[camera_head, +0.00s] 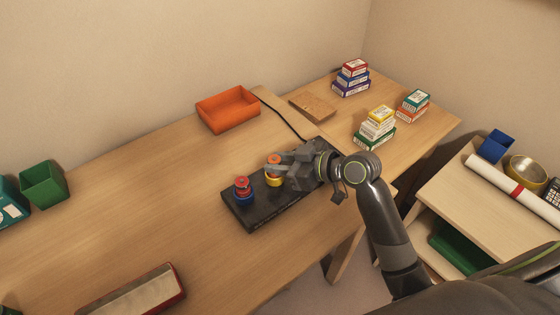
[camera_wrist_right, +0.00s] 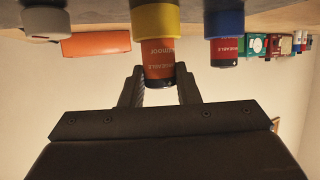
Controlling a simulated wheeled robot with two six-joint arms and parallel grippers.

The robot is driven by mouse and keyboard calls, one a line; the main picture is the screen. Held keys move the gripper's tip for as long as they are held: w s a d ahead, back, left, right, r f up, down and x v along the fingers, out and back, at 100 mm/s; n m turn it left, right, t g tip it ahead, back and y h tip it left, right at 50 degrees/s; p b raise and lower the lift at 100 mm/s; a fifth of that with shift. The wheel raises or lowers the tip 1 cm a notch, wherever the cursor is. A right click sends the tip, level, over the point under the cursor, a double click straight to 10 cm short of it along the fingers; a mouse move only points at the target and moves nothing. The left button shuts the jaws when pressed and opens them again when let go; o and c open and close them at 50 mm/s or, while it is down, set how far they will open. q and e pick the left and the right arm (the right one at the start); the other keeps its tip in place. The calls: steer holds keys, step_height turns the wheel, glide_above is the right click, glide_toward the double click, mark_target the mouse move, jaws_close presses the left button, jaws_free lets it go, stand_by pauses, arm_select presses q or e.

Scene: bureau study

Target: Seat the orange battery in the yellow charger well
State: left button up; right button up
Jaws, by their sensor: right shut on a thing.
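The yellow charger well (camera_head: 273,181) is a ring on the black charger base (camera_head: 262,215). The orange battery (camera_head: 273,160) stands upright at it. The wrist view, which is upside down, shows the battery (camera_wrist_right: 158,62) with its lower end hidden by the yellow ring (camera_wrist_right: 156,20). It sticks out farther than the red battery in the blue well. I cannot tell if it touches the bottom. My right gripper (camera_head: 276,167) is shut on the orange battery, and its fingers flank it in the wrist view (camera_wrist_right: 158,84). My left gripper is not in view.
The blue well (camera_head: 244,199) holds a red battery (camera_head: 241,184), left of the yellow well. An orange tray (camera_head: 228,108) stands behind. Stacks of small boxes (camera_head: 376,130) are at the back right. A green bin (camera_head: 44,184) is at the left.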

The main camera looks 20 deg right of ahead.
steer(key=shift+f, duration=0.1)
stand_by(0.5)
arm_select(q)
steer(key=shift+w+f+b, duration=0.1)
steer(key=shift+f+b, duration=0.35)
arm_select(e)
steer(key=shift+f, duration=0.5)
steer(key=o, duration=0.8)
